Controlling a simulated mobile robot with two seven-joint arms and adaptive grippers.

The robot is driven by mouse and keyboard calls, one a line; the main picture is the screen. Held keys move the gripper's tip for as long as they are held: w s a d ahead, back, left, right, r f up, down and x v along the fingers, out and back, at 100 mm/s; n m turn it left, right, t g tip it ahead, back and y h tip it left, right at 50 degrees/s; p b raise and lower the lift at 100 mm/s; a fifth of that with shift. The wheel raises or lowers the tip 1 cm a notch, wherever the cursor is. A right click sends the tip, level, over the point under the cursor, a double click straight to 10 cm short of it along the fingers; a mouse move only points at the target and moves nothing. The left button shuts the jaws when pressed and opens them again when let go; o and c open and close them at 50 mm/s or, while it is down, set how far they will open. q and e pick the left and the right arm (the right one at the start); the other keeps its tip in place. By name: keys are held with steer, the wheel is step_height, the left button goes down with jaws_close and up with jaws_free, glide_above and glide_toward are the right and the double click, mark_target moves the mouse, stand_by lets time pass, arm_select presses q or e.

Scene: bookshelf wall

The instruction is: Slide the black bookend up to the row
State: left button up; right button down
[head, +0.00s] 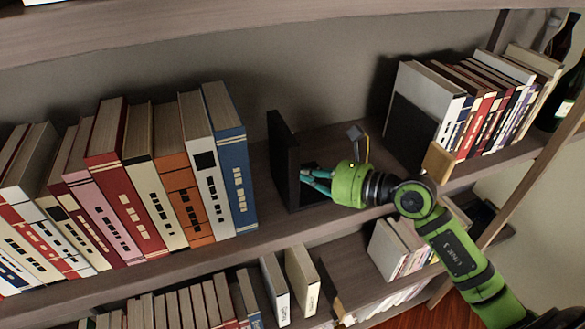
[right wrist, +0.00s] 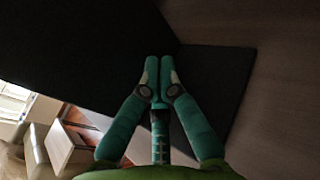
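The black bookend (head: 284,160) stands upright on the middle shelf, right of the row of books. A strip of bare shelf separates it from the blue book (head: 230,160) at the row's right end. My right gripper (head: 306,173) is on the bookend's right side, its fingertips at or very near the upright plate; contact is unclear. In the right wrist view the fingers (right wrist: 158,78) are together with nothing between them, in front of the dark bookend plate (right wrist: 90,50) and its foot (right wrist: 215,90). My left gripper is not in view.
Another dark panel (head: 410,132) stands at the left end of a second book row on the right. A small tan block (head: 437,162) is at the shelf's front edge near my right arm. Bottles (head: 560,95) stand at far right. More books fill the shelf below.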

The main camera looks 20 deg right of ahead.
mark_target(281, 183)
steer(key=shift+a+r+p, duration=0.1)
steer(key=shift+a+p, duration=0.65)
steer(key=shift+a, duration=0.5)
steer(key=shift+a+p, duration=0.85)
steer(key=shift+a, duration=0.75)
steer(key=shift+a, duration=0.35)
steer(key=shift+s+a+p, duration=0.1)
steer(key=shift+a+p, duration=0.2)
steer(key=shift+p, duration=0.1)
steer(key=shift+a, duration=0.1)
steer(key=shift+d+f+b, duration=0.25)
steer(key=shift+d+b, duration=0.25)
steer(key=shift+d, duration=0.25)
steer(key=shift+d+r+b, duration=0.1)
steer(key=shift+d+b, duration=0.45)
steer(key=shift+d, duration=0.75)
